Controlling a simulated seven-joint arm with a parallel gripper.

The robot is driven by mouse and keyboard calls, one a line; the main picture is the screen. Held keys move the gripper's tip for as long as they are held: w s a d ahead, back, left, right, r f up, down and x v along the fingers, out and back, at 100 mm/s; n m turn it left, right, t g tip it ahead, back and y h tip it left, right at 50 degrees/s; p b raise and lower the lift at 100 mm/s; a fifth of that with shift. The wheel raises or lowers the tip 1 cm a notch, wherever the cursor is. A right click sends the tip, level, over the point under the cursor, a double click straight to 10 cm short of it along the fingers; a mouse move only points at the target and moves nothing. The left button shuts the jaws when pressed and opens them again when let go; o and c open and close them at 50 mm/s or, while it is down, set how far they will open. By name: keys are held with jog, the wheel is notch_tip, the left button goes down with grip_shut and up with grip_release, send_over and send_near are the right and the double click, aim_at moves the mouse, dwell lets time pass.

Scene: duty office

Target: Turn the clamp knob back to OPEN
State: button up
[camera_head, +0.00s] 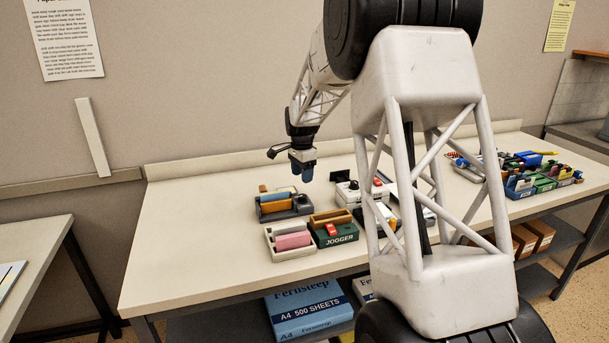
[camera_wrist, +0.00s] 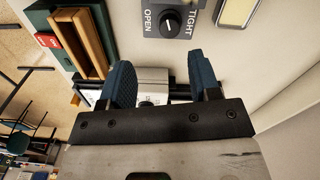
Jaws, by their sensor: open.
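In the head view my gripper (camera_head: 302,168) hangs above the back of the bench. I cannot make out the knob there; my arm hides part of that area.
On the bench (camera_head: 190,225) stand a green JOGGER box (camera_head: 336,239), a tray with a pink roll (camera_head: 293,241) and a grey tray with blue and orange rolls (camera_head: 283,212). Several coloured items crowd the right end. The bench's left end is clear.

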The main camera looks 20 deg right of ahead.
jog(key=s+a+r+n, duration=0.1)
jog(key=s+a+r, duration=0.1)
jog(key=s, duration=0.4)
jog(key=s+a+r+n, duration=0.1)
jog(key=s+a+r, duration=0.1)
jog(key=s+r, duration=0.3)
jog(key=s+a+r+t, duration=0.1)
jog(key=s+a+r, duration=0.1)
jog(key=s, duration=0.7)
jog(key=shift+s+r+n, duration=0.2)
jog(key=shift+r+n, duration=0.2)
jog(key=shift+r, duration=0.35)
jog(key=shift+w+d, duration=0.1)
jog(key=w+d+f+m, duration=0.2)
jog(key=w+f, duration=0.2)
jog(key=w, duration=0.3)
jog(key=w+d+f+m, duration=0.2)
jog(key=w+f, duration=0.1)
jog(key=w, duration=0.4)
jog(key=w+d+f+m, duration=0.2)
jog(key=w+f, duration=0.2)
jog(key=w, duration=0.3)
jog(key=shift+w+d+f+g, duration=0.2)
jog(key=shift+w+f+g, duration=0.1)
jog(key=shift+f+g, duration=0.1)
